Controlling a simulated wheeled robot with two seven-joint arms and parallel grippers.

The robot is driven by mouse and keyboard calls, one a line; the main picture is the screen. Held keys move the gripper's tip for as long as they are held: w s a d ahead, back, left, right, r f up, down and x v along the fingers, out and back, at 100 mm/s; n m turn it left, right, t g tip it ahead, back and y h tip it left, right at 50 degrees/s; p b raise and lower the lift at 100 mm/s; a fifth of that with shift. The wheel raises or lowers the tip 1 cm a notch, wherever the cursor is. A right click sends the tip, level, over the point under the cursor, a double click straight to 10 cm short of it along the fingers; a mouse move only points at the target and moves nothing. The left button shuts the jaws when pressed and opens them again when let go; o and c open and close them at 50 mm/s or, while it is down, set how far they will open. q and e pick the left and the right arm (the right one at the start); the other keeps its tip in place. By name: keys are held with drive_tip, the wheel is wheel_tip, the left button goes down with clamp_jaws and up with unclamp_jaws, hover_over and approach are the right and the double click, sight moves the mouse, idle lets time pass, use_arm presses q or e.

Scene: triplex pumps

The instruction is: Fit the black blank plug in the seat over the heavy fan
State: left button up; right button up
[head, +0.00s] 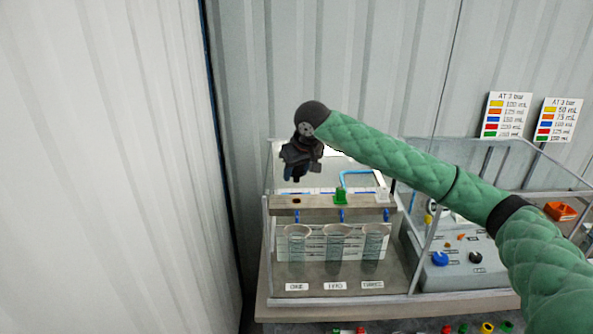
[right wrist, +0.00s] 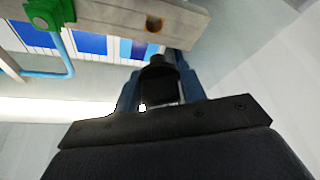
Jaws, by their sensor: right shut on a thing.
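My right gripper (head: 297,172) is in the air above the left end of the grey-brown bar (head: 328,206). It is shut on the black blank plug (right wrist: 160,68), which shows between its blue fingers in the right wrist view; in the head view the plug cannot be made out. An empty seat, a dark hole (head: 297,201), is in the bar over the jar labelled ONE; it also shows in the right wrist view (right wrist: 153,23), just beyond the plug and apart from it. Which spray fan is heavy I cannot tell. My left gripper is out of view.
A green fitting (head: 341,196) sits in the middle seat and a pale one (head: 382,193) in the right seat, with a blue hose (head: 358,172) behind. Clear panels surround the rig. A control box (head: 450,258) stands to the right. Several coloured pieces lie in front.

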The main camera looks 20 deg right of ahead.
sight(298, 178)
drive_tip(key=shift+w+f, duration=0.2)
drive_tip(key=shift+f, duration=0.05)
drive_tip(key=shift+s+f, duration=0.4)
drive_tip(key=shift+f, duration=0.5)
drive_tip(key=shift+s+b+x, duration=0.2)
drive_tip(key=shift+b+x, duration=0.25)
drive_tip(key=shift+x, duration=0.7)
drive_tip(key=shift+s+d+f, duration=0.1)
drive_tip(key=shift+s+f, duration=0.05)
drive_tip(key=shift+f, duration=0.4)
drive_tip(key=shift+f, duration=0.1)
drive_tip(key=shift+p, duration=0.45)
drive_tip(key=shift+f, duration=0.85)
